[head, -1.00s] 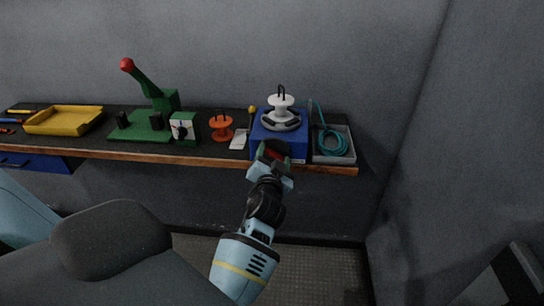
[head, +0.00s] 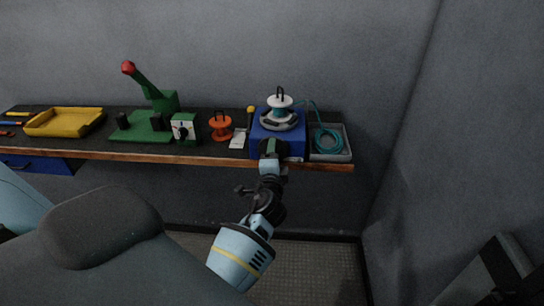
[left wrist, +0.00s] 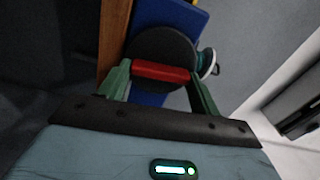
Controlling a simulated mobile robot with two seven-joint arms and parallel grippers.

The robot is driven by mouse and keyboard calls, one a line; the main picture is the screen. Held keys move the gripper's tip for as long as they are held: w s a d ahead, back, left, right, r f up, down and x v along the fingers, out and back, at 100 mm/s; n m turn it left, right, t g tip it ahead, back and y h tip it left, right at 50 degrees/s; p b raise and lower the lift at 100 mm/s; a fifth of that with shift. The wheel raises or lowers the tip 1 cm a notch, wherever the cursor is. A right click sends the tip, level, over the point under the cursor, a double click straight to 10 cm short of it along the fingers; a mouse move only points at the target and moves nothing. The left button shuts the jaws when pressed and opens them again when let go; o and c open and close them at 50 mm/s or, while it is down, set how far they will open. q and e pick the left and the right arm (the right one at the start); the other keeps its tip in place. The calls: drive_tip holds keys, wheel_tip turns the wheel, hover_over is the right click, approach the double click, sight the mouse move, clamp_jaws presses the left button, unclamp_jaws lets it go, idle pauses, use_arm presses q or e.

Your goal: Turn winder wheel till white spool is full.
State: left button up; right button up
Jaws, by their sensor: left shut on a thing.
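The winder is a blue box (head: 292,147) near the bench's right end. The white spool (head: 280,101) stands upright on top, with teal cord around its lower part; its edge shows in the left wrist view (left wrist: 206,62). The dark winder wheel (left wrist: 163,45) on the box's front carries a red handle (left wrist: 161,71). My left gripper (head: 271,158) is at the wheel; in the left wrist view its green fingers (left wrist: 160,80) are shut on the red handle. In the head view the gripper mostly hides the handle. My right gripper is not in view.
A grey tray (head: 345,152) with coiled teal cord (head: 328,141) sits right of the winder; cord runs from it to the spool. To the left are an orange spool (head: 221,128), a green press (head: 160,103) and a yellow tray (head: 64,121). A wall stands at right.

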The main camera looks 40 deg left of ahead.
use_arm(q)
drive_tip(key=shift+r+m, duration=0.1)
drive_tip(key=shift+m, duration=0.4)
drive_tip(key=o, duration=1)
drive_tip(key=shift+v, duration=3.9)
